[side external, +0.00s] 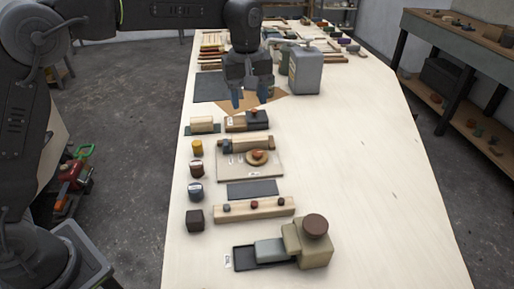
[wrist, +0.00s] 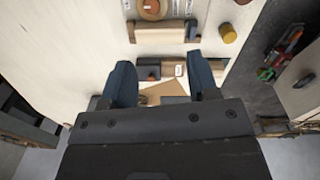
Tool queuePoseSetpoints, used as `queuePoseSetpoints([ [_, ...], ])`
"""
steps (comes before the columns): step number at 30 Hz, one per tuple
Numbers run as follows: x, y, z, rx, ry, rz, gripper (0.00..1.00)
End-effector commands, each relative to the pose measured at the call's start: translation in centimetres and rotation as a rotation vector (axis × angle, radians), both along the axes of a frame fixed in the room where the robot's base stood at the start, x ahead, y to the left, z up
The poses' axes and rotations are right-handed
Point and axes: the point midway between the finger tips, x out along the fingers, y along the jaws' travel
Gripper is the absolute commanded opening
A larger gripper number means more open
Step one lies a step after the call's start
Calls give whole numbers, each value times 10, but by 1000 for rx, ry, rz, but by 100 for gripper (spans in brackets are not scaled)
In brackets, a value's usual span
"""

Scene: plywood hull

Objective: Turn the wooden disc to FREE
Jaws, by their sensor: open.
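The wooden disc (side external: 258,158) is a round tan piece with a small orange-brown part on top. It lies on a pale square board (side external: 230,172) in the middle of the table. Small white labels sit left of the disc; their words are too small to read. In the wrist view the disc (wrist: 153,10) is cut off by the top edge. My gripper (side external: 249,99) is open and empty, its blue fingers pointing down beyond the board, above the table's far half. In the wrist view my gripper (wrist: 162,82) shows its two fingers well apart, away from the disc.
A wooden bar (side external: 246,144) lies along the board's far edge. A grey canister (side external: 305,71) stands right of my gripper. Yellow (side external: 197,147), red and blue pieces line the left side. A block with a brown knob (side external: 315,227) stands nearer. The table's right side is clear.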

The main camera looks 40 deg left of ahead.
Motion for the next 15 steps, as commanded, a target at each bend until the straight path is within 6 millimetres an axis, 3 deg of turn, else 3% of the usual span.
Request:
queuePoseSetpoints([
  [6, 18, -10, -21, 4, 36, 78, 54],
  [11, 19, -10, -35, 5, 39, 82, 54],
  [15, 18, -10, -60, 5, 42, 81, 54],
])
